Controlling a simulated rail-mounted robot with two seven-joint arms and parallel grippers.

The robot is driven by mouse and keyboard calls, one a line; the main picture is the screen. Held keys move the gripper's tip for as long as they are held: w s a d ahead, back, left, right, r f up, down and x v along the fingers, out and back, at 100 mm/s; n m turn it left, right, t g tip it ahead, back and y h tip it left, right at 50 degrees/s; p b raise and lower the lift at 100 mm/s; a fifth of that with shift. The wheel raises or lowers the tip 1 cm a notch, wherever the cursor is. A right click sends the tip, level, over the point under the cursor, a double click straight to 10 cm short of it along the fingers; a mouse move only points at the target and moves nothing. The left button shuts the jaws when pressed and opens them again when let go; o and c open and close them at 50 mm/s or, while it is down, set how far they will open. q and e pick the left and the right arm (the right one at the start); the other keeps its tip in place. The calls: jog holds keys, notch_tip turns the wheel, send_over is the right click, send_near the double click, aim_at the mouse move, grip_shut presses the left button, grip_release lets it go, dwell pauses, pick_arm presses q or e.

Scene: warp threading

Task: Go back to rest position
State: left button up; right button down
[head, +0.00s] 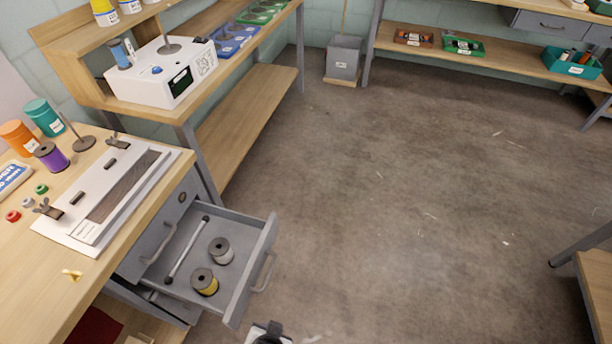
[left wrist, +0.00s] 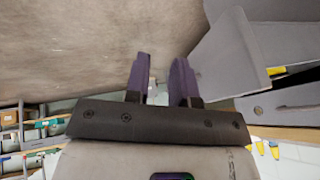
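My left gripper (left wrist: 160,85) shows in the left wrist view with its two dark purple fingers apart. Nothing is visible between them, only floor behind. A grey drawer-like shape (left wrist: 225,55) stands beside the fingers on the right of that view; I cannot tell the distance. In the head view neither gripper's fingers show. A small black and white part of my own body shows at the bottom edge, and I cannot tell which arm it belongs to. My right gripper is in neither view.
An open grey drawer (head: 248,279) juts from the left bench, holding a grey spool (head: 221,250), a yellow spool (head: 204,281) and a rod (head: 187,248). A threading board (head: 150,168) lies on the bench (head: 30,275). The floor (head: 410,200) in the middle is clear.

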pick_arm(q)
jog(key=s+a+r+n+g+h+p, duration=0.2)
jog(key=s+a+r+p, duration=0.8)
jog(key=s+a+r, duration=0.25)
notch_tip(320, 180, up, 36)
jog(key=p, duration=3.6)
jog(key=shift+w, duration=0.35)
